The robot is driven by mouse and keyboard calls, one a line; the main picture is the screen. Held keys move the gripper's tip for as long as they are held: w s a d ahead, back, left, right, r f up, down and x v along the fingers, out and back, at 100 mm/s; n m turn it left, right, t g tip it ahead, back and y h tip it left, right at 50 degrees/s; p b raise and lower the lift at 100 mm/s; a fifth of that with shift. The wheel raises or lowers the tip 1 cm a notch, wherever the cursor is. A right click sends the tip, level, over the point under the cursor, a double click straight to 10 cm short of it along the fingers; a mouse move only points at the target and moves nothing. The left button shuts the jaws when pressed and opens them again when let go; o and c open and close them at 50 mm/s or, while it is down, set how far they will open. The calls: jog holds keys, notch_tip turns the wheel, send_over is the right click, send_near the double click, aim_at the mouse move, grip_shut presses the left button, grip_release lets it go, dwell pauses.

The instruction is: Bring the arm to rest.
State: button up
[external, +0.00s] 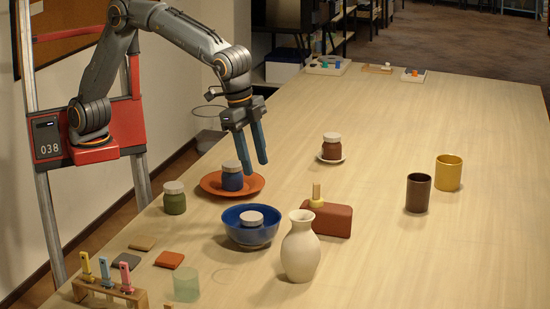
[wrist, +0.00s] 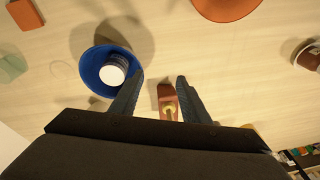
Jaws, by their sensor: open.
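My gripper (external: 252,168) is open, with two dark fingers pointing down and nothing between them. In the external view it hangs above the table, close to the orange plate (external: 210,187) with the dark blue jar (external: 232,181). In the wrist view the gripper (wrist: 160,76) has its fingers apart. The blue bowl (wrist: 91,72) shows beside the left finger, with a white-lidded jar (wrist: 112,75) inside. The red-brown block (wrist: 168,91) shows between the fingers, below them. My arm reaches out from the left, bent at the elbow.
The table also holds a green jar (external: 174,200), a cream vase (external: 300,250), the block (external: 333,220), a brown jar (external: 332,147) on a saucer, a brown cup (external: 418,194) and a yellow cup (external: 448,174). A tool rack (external: 110,293) stands front left. The right side is clear.

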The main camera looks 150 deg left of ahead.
jog(key=s+d+f+m+g+h+b, duration=0.1)
jog(key=s+d+f+m+g+b, duration=0.2)
jog(key=s+d, duration=0.75)
jog(key=s+d+f+m+g, duration=0.35)
jog(key=s+d, duration=0.35)
jog(key=s, duration=0.6)
jog(key=s+d+f+t+h+p, duration=0.1)
jog(key=s+d+f+t+p, duration=0.4)
jog(key=d+f, duration=0.5)
jog(key=s+d, duration=0.1)
jog(key=d, duration=0.2)
jog(key=shift+s+n+t, duration=0.25)
jog(key=shift+n+t, duration=0.1)
jog(key=shift+f, duration=0.1)
